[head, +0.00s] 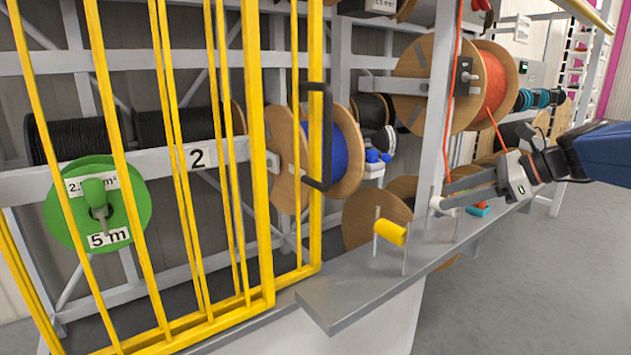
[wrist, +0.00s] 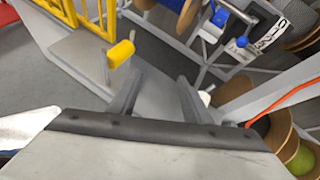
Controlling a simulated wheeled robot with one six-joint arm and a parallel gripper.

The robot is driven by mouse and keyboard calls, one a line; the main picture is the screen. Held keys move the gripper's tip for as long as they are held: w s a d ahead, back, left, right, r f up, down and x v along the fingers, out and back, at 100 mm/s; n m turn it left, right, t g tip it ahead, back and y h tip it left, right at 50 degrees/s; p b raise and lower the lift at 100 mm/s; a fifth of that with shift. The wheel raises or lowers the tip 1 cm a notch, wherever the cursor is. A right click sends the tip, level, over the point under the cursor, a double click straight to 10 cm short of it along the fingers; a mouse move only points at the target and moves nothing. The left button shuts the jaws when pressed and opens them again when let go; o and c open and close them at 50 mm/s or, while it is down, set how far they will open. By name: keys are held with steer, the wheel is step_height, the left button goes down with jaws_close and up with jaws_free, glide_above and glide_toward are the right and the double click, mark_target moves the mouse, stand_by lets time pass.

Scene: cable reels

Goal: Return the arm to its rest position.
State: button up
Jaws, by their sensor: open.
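My gripper (head: 447,193) is at the right in the head view, reaching left over the grey ledge of the rack. Its two fingers are apart and nothing shows between them. In the wrist view my gripper (wrist: 160,100) also shows with its fingers spread over the grey ledge. My blue arm comes in from the right edge of the head view. A yellow roller (head: 390,232) on upright pins stands on the ledge, left of the fingertips and apart from them. The roller also shows in the wrist view (wrist: 121,53), to the left of the fingers.
A yellow barred gate (head: 257,150) with a black handle (head: 318,135) stands at the left. Reels hang behind: green-fronted (head: 140,205), blue (head: 335,155) and orange (head: 490,90). An orange cable runs down near my gripper. The grey floor (head: 530,300) at lower right is clear.

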steer(key=s+a+f+n+g+h, duration=0.1)
steer(key=s+f+n+h, duration=0.3)
steer(key=s+f+n, duration=0.6)
steer(key=s+a+f+n+h, duration=0.1)
steer(key=s+f+n+h, duration=0.4)
steer(key=s+f+n, duration=0.6)
steer(key=s+n, duration=0.1)
steer(key=s, duration=0.4)
steer(key=shift+f+n+g+h, duration=0.15)
steer(key=shift+n+g+h, duration=0.15)
steer(key=shift+g, duration=0.1)
steer(key=shift+a, duration=0.15)
